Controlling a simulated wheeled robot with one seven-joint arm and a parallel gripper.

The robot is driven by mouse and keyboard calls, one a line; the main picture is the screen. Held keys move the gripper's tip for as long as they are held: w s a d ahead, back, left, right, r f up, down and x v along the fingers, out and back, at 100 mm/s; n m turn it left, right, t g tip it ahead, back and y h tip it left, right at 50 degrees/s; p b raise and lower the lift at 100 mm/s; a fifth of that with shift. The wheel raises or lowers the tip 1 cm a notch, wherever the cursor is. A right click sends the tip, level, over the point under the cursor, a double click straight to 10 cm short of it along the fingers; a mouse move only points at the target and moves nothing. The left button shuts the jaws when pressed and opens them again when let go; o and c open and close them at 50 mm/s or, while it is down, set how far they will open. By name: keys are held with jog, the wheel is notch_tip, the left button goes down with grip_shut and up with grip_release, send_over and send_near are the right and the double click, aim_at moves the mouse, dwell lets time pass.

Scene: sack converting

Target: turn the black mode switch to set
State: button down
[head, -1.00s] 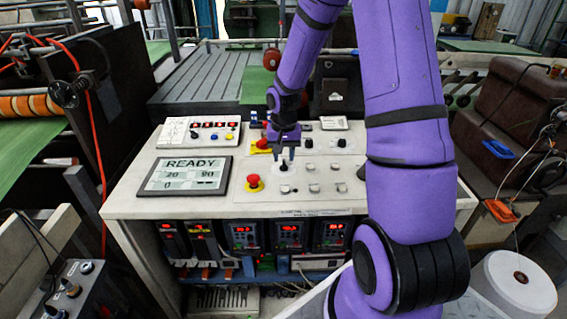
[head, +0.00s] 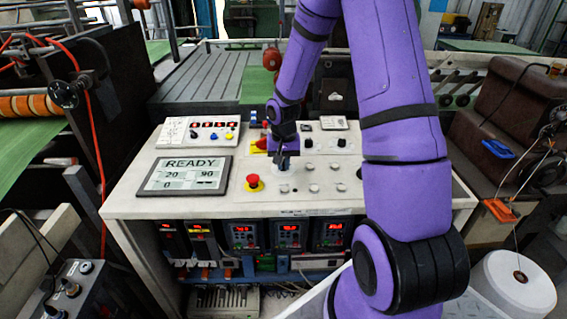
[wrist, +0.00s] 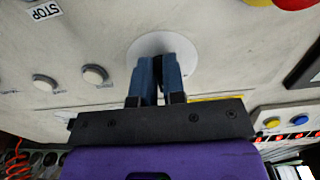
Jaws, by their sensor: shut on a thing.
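My gripper (head: 283,163) is down at the control panel, in the right half of the desk top. In the wrist view its two blue-grey fingers (wrist: 160,72) are close together over a round white plate (wrist: 160,42). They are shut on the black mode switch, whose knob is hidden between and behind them. The pointing direction of the knob and any position marks around it cannot be read. In the head view the plate shows only in part under the fingers.
A red emergency stop button (head: 253,182) sits left of my gripper. Several pale push buttons (head: 314,188) lie to its right. A display (head: 185,175) reading READY, 20, 90 and 0 is at the panel's left. A box with red digits (head: 201,132) stands behind it.

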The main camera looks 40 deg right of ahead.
jog(key=n, duration=0.4)
jog(key=shift+s+d, duration=0.1)
jog(key=shift+d, duration=0.1)
jog(key=shift+d+n, duration=0.15)
jog(key=shift+n, duration=1.05)
jog(key=shift+d+n, duration=0.1)
jog(key=shift+n, duration=1.1)
jog(key=c, duration=1.2)
grip_release()
notch_tip(320, 180, up, 11)
